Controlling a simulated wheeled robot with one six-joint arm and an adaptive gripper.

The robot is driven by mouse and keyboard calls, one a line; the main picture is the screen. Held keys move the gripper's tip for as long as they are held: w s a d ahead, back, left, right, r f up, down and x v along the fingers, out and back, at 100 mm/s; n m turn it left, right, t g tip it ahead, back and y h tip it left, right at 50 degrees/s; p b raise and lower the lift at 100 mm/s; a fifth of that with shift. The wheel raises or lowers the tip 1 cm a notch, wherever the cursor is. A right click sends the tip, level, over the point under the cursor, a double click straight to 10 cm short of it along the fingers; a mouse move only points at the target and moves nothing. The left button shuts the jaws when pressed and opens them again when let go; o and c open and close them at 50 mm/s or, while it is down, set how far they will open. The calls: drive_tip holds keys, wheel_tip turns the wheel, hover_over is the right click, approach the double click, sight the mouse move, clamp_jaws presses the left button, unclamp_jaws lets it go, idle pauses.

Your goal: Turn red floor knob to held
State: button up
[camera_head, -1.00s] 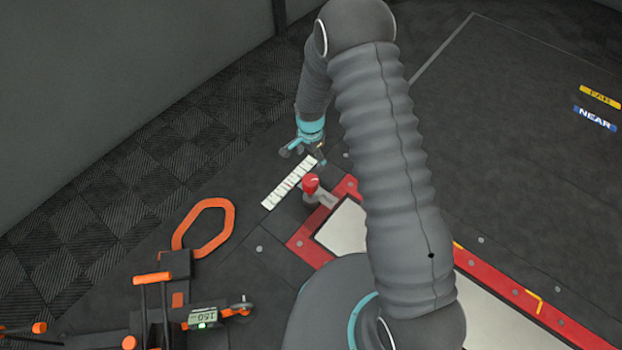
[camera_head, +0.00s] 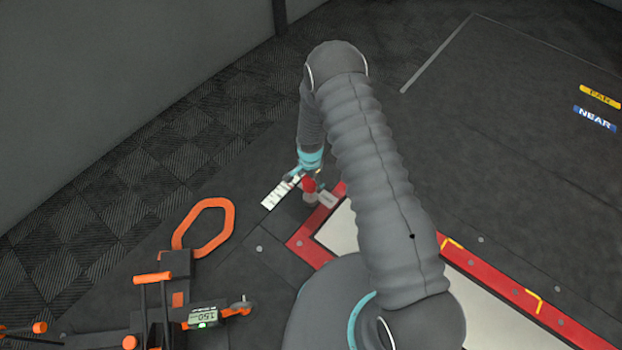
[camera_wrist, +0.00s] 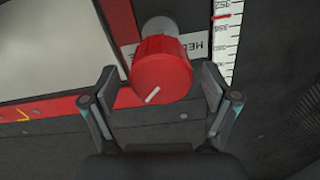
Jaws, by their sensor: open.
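The red floor knob (camera_wrist: 163,70) is large in the wrist view, with a slanting white pointer line on its face and a pale base behind it. Dark lettering on a pale label (camera_wrist: 192,46) beside it is partly hidden by the knob. In the head view the knob (camera_head: 309,186) stands near the red frame's corner. My gripper (camera_wrist: 154,92) is open, with one finger on either side of the knob; I cannot tell whether either touches it. In the head view my gripper (camera_head: 306,176) is at the knob and partly covers it.
A white marked scale strip (camera_head: 279,193) lies just left of the knob; it also shows in the wrist view (camera_wrist: 224,40). A red frame (camera_head: 308,240) borders a pale plate (camera_head: 338,232). An orange-handled device with a display (camera_head: 203,316) stands lower left. Open dark floor lies behind.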

drive_tip(key=shift+f, duration=0.15)
drive_tip(key=shift+c, duration=0.3)
drive_tip(key=shift+d, duration=0.1)
drive_tip(key=c, duration=1.1)
